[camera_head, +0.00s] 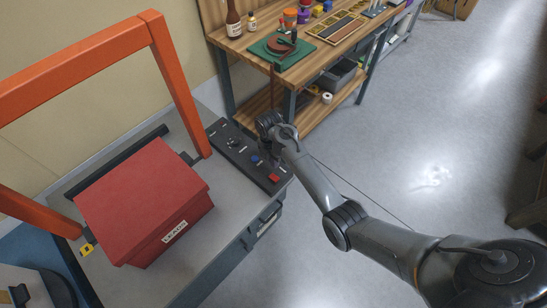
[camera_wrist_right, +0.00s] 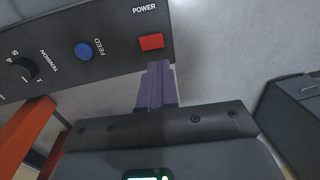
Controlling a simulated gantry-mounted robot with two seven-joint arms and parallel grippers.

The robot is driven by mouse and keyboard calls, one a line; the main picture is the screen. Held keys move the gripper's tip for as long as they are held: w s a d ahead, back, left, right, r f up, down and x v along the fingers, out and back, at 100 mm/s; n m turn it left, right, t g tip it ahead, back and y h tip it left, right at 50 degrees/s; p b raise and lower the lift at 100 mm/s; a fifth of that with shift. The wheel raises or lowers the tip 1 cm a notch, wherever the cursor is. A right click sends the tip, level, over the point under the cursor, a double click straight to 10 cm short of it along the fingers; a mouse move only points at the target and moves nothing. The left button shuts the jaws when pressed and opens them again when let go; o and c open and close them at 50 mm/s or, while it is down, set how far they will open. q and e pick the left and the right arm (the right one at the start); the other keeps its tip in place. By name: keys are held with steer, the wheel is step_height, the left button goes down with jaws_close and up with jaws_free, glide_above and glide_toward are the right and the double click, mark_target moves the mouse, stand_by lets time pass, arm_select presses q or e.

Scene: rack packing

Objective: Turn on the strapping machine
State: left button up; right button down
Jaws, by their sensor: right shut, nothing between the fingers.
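The strapping machine (camera_head: 222,228) has an orange arch (camera_head: 176,85) over a grey top. Its black control panel (camera_head: 228,143) lies along the right edge, with a red POWER button (camera_head: 273,178), a blue FEED button (camera_head: 256,160) and a TENSION knob. In the wrist view the red button (camera_wrist_right: 151,41) sits just beyond the tips of my right gripper (camera_wrist_right: 158,68). The purple fingers are shut together and empty, pointing at the button. I cannot tell whether they touch it or whether the machine is on. My left gripper is not in view.
A red labelled box (camera_head: 145,195) sits on the machine under the arch. A wooden workbench (camera_head: 255,45) stands behind, with bottles, a green turntable-like fixture (camera_head: 281,48) and a lower shelf. Open grey floor (camera_head: 420,120) lies to the right.

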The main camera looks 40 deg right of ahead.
mark_target(276, 179)
steer(key=f, duration=0.3)
steer(key=f+b, duration=0.1)
steer(key=f, duration=0.2)
steer(key=s+f+b, duration=0.1)
steer(key=f, duration=0.2)
steer(key=shift+f, duration=0.1)
